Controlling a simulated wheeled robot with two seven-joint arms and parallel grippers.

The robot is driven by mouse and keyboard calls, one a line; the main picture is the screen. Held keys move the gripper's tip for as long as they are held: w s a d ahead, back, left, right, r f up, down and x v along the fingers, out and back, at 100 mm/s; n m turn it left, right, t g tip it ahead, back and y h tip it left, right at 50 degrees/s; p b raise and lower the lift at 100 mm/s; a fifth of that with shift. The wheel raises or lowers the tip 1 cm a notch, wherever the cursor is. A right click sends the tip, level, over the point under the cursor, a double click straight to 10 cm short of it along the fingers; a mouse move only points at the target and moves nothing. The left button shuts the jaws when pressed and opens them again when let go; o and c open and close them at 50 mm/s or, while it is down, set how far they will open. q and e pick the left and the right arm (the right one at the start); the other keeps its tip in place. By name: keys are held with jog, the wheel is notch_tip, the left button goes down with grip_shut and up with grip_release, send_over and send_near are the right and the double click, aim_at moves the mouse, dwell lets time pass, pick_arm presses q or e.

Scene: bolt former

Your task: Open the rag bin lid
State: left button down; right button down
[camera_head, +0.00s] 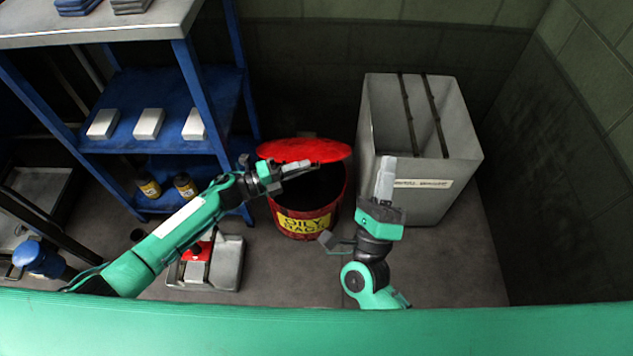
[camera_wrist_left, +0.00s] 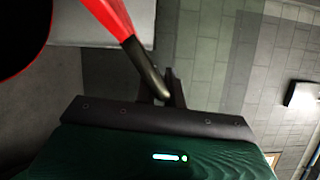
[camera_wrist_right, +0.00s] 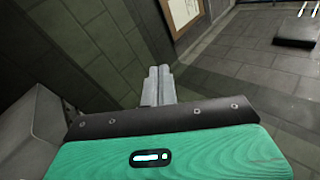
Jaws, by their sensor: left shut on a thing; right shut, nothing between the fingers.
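The red rag bin (camera_head: 303,226) stands on the floor, with a yellow label reading "OILY RAGS". Its red lid (camera_head: 304,150) is raised and tilted, and the dark inside of the bin shows below it. My left gripper (camera_head: 312,165) is at the lid's front edge, shut on the lid's dark handle. In the left wrist view the red lid (camera_wrist_left: 107,14) ends in this dark handle (camera_wrist_left: 150,75) between the fingers. My right gripper (camera_head: 387,162) is shut and empty, pointing up in front of the grey bin. Its closed fingers (camera_wrist_right: 158,85) show in the right wrist view.
A grey open-topped bin (camera_head: 425,195) stands right of the rag bin. A blue shelf rack (camera_head: 165,85) with several white boxes and yellow-labelled bottles stands at left. A grey pan (camera_head: 228,262) with a red part lies on the floor. Floor at right is clear.

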jog(key=a+f+m+g+y, duration=0.35)
jog(key=a+f+m, duration=0.25)
jog(key=f, duration=0.6)
jog(key=a+f+m+g+y, duration=0.2)
jog(key=a+f+m+g, duration=0.35)
jog(key=f, duration=0.65)
jog(key=w+r+t, duration=0.1)
jog(key=w+r, duration=0.1)
jog(key=w, duration=0.9)
jog(key=shift+w+a, duration=0.4)
jog(key=shift+a, duration=0.05)
jog(key=shift+h, duration=0.25)
